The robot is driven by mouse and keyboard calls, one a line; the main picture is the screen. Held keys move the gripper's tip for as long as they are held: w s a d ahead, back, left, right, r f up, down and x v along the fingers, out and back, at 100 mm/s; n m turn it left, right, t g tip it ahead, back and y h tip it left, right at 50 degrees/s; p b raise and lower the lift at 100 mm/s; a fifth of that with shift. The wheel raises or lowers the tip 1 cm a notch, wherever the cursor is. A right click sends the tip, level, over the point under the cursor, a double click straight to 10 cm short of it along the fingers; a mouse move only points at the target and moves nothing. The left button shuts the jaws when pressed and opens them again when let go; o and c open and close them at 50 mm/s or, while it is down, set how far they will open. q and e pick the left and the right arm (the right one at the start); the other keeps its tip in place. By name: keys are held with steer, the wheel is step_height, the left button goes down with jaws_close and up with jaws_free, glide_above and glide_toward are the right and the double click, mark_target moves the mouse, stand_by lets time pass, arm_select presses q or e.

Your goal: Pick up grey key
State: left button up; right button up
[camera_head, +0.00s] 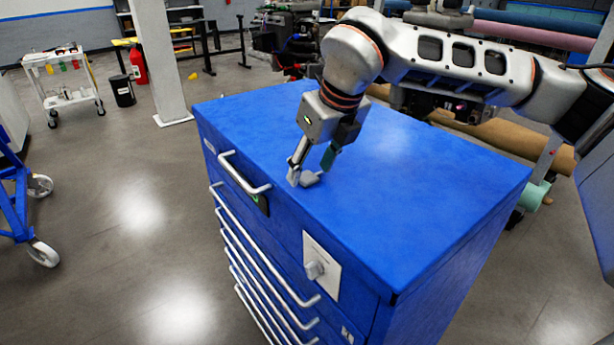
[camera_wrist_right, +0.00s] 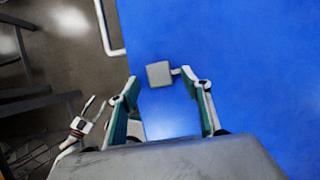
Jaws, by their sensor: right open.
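The grey key (camera_head: 310,178) lies on the blue cabinet top near its front edge. In the right wrist view it shows as a square grey head (camera_wrist_right: 159,75) with a short thin part pointing right. My right gripper (camera_head: 309,168) points down over the key with its fingers apart. In the right wrist view, my right gripper (camera_wrist_right: 166,88) is open and empty, and the key sits just beyond the fingertips, roughly between them. Whether a finger touches the key is unclear.
The blue cabinet (camera_head: 430,185) has a clear top and several drawers with pale bar handles. A pillar (camera_head: 158,60) and a white cart (camera_head: 62,85) stand behind left. Long rolls lie behind right.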

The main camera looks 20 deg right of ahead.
mark_target(310, 179)
steer(key=shift+w+a+f, duration=0.2)
steer(key=shift+w+f, duration=0.05)
steer(key=shift+f, duration=0.3)
steer(key=c, duration=1)
steer(key=shift+r, duration=0.15)
step_height(310, 179, up, 20)
steer(key=shift+o, duration=1.3)
jaws_close()
